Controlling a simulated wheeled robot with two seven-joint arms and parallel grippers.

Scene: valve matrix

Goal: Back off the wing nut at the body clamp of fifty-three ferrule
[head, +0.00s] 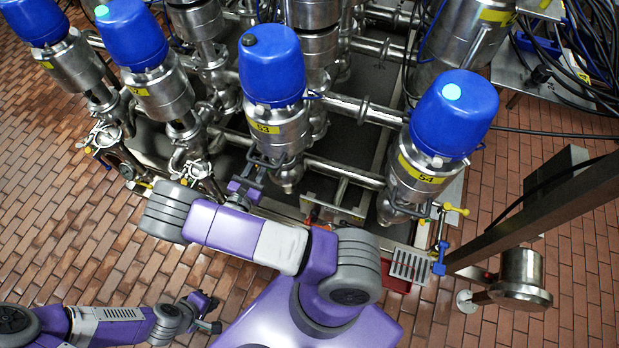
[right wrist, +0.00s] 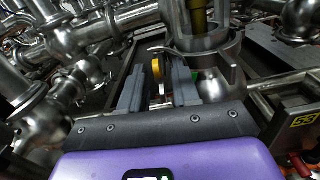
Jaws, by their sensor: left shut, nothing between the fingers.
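Valve 53 (head: 277,130), a steel body with a blue cap and a yellow number label, stands at the top middle of the head view. My right gripper (head: 245,190) is at the lower part of this valve, beside its clamp. In the right wrist view, its two grey fingers (right wrist: 160,88) are apart. A yellow part (right wrist: 157,68), seemingly the wing nut, shows in the gap near the fingertips, close to the left finger. The steel clamp and valve body (right wrist: 205,50) are just to the right. My left gripper (head: 211,314) is shut and empty above the floor at lower left.
Valve 54 (head: 430,150) stands to the right, with more blue-capped valves (head: 150,75) to the left. Steel pipes (head: 345,172) run between them. A plate marked 53 (right wrist: 303,122) is at the right in the wrist view. The brick floor (head: 70,250) at left is clear.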

